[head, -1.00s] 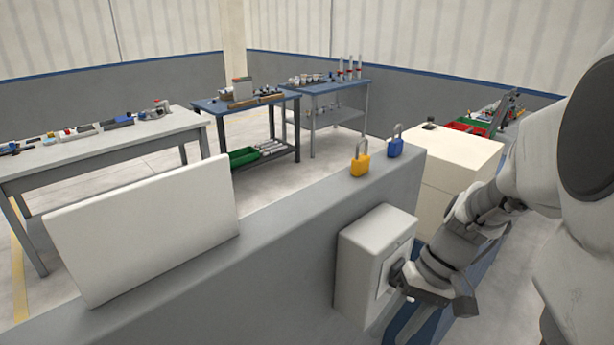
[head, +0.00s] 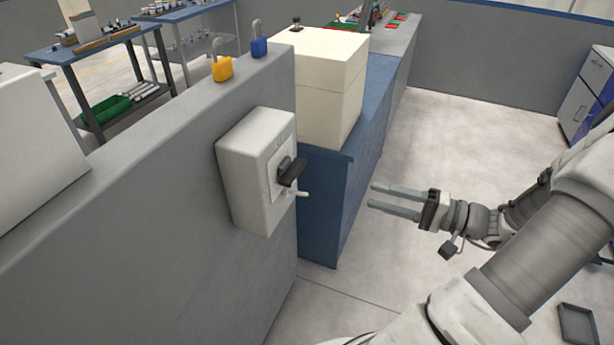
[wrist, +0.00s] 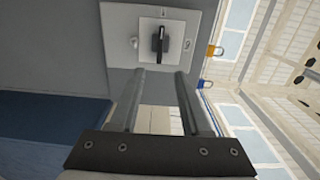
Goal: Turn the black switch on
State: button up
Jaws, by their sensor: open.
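The black switch (head: 291,173) is a knob with a bar handle on the front of a pale grey box (head: 238,178), fixed to the side of a grey wall. In the wrist view the switch (wrist: 159,40) is upright in the picture on a light plate (wrist: 119,38) with small marks around it. My gripper (head: 371,196) is open and empty, to the right of the box and apart from the switch. In the wrist view its two fingers (wrist: 160,74) point toward the plate, with the switch beyond the tips.
A yellow padlock (head: 222,68) and a blue padlock (head: 259,46) stand on the wall top (head: 170,108). A cream box (head: 325,95) sits on a blue cabinet (head: 330,205) behind the switch box. The floor (head: 465,135) behind my gripper is clear.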

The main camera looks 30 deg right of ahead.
aim_at(299, 174)
jog(key=x, duration=1.7)
jog(key=shift+w+p, duration=0.15)
jog(key=shift+p, duration=0.15)
jog(key=shift+c, duration=0.4)
grip_shut()
